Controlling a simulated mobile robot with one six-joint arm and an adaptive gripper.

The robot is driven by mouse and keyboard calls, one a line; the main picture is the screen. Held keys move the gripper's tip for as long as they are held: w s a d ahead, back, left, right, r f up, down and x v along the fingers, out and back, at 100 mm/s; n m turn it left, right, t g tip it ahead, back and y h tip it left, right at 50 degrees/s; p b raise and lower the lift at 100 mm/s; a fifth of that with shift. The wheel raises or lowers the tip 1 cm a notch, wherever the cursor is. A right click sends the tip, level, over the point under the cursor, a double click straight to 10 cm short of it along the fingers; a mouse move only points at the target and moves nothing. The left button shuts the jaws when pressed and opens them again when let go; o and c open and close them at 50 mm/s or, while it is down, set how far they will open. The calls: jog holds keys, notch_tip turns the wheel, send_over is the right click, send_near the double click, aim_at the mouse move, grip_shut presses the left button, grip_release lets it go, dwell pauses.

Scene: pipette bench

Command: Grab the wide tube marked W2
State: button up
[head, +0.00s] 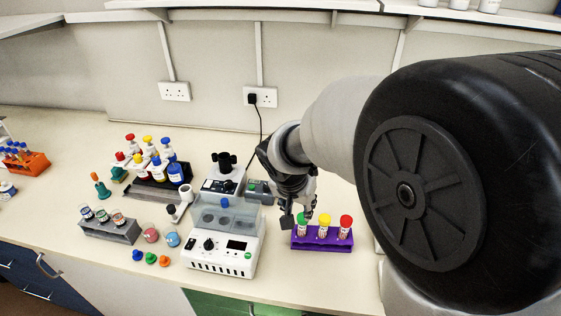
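A purple rack (322,243) stands on the bench at centre right. It holds upright wide tubes: a green-capped tube (302,229), a yellow-capped tube (324,221) and a red-capped tube (345,225). Their labels are too small to read, so I cannot tell which is W2. My gripper (298,217) points down at the rack's left end, beside the green-capped tube. Its fingers look spread, with one dark fingertip left of that tube. Contact with the tube cannot be made out. The green-capped tube still sits in the rack.
A white machine with a clear blue lid (222,250) stands just left of the rack. Further left are a grey rack of tubes (112,231), loose caps (151,258) and a dark bottle stand (150,189). An orange rack (30,163) is at far left.

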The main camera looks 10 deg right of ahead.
aim_at(302, 218)
jog(key=b+x, duration=0.1)
jog(key=x, duration=0.5)
jog(key=shift+w+d+f, duration=0.15)
jog(key=shift+w+f, duration=0.05)
jog(key=shift+f, duration=0.15)
jog(key=b+x, duration=0.2)
jog(key=x, duration=0.3)
jog(key=shift+s+f, duration=0.15)
jog(key=shift+f, duration=0.05)
jog(key=shift+r, duration=0.1)
jog(key=shift+c, duration=0.4)
grip_shut()
